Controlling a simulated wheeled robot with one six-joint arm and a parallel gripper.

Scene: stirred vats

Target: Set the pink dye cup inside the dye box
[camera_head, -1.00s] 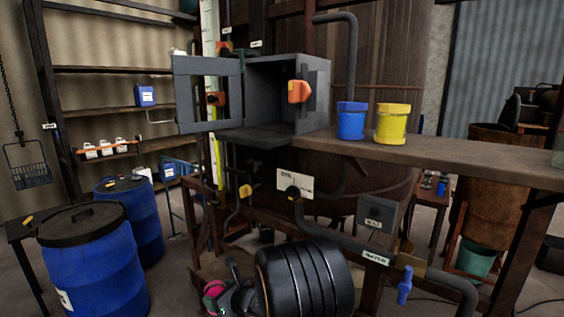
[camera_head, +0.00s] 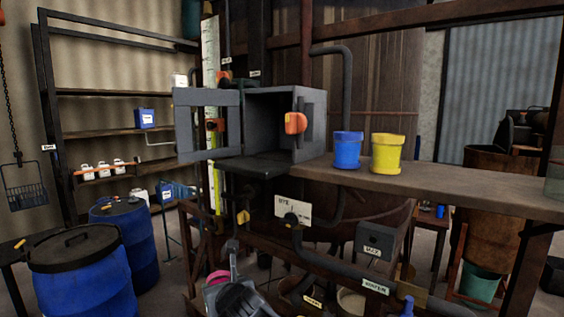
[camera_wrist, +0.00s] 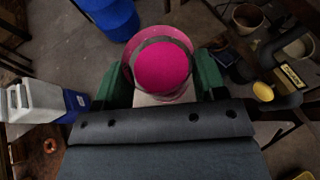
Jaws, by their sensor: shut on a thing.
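The pink dye cup (camera_wrist: 160,66) is between the two green fingers of my gripper (camera_wrist: 164,76) in the wrist view. My gripper is shut on it, and the pink round top faces the camera. In the head view the cup (camera_head: 216,277) shows only as a small pink patch beside my gripper (camera_head: 230,268), low in the picture. The dye box (camera_head: 316,100) is a dark grey box at the left end of the bench, above and right of the cup. Its framed door (camera_head: 180,125) stands open to the left. The cup is outside the box.
A blue cup (camera_head: 347,152) and a yellow cup (camera_head: 386,155) stand on the bench (camera_head: 455,182) right of the box. An orange-handled fitting (camera_head: 295,123) is on the box's right side. Pipes and a grey control box (camera_head: 375,241) lie below. Blue drums (camera_head: 85,285) stand at left.

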